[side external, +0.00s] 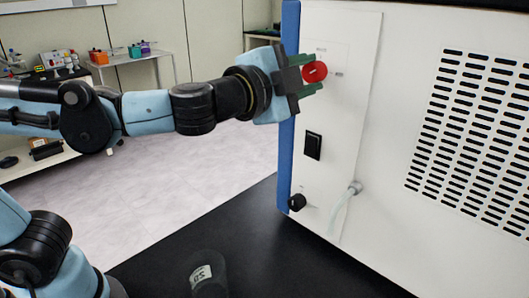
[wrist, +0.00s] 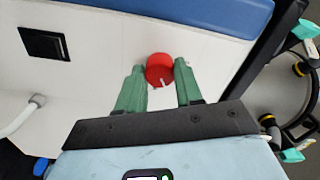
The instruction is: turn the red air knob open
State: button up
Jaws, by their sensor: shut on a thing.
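The red air knob (side external: 314,72) sits on the white side panel of the freeze dryer (side external: 345,130), near its upper left. A small white mark shows at the knob's edge nearest the gripper. The panel labels around the knob are too small to read.
A black rocker switch (side external: 313,145), a small black knob (side external: 297,202) and a pale hose (side external: 345,205) are lower on the panel. A clear labelled container (side external: 208,274) stands on the black bench (side external: 260,245). Vent slots (side external: 470,130) are at right.

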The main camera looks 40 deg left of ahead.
jog(key=m, duration=0.6)
jog(key=shift+m, duration=0.3)
dwell(0.4)
jog(key=o, duration=1)
jog(key=shift+o, duration=0.2)
jog(key=shift+s, duration=0.1)
jog(key=s, duration=1.2)
